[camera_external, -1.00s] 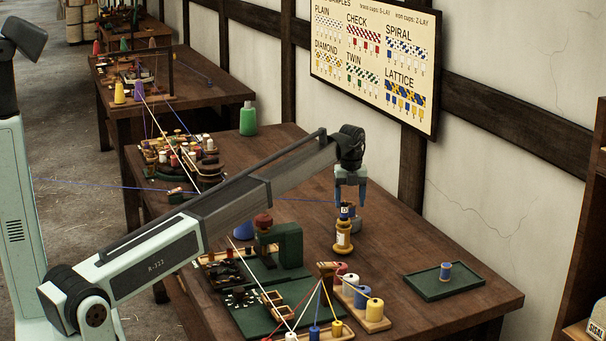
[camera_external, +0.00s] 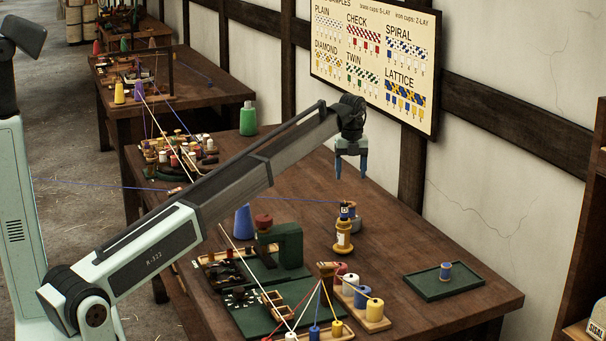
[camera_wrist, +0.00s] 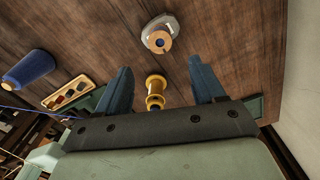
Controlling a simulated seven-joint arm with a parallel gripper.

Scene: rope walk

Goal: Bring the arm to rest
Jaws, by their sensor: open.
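My gripper (camera_external: 350,172) is open and empty, raised above the wooden table (camera_external: 400,215) with its blue fingers pointing down. In the wrist view the yellow spool (camera_wrist: 155,92) shows between the two spread fingers (camera_wrist: 160,90), apart from both. A grey base with a round-topped piece (camera_wrist: 159,35) stands beyond it. A blue line (camera_external: 275,198) runs across the table to near the dark piece.
A green tray (camera_external: 425,290) with a blue spool lies at the right. A spool rack (camera_external: 375,322), a green press-like stand (camera_external: 288,248) and a blue cone (camera_external: 243,222) stand in front and left. A wall chart (camera_external: 375,60) hangs behind my arm.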

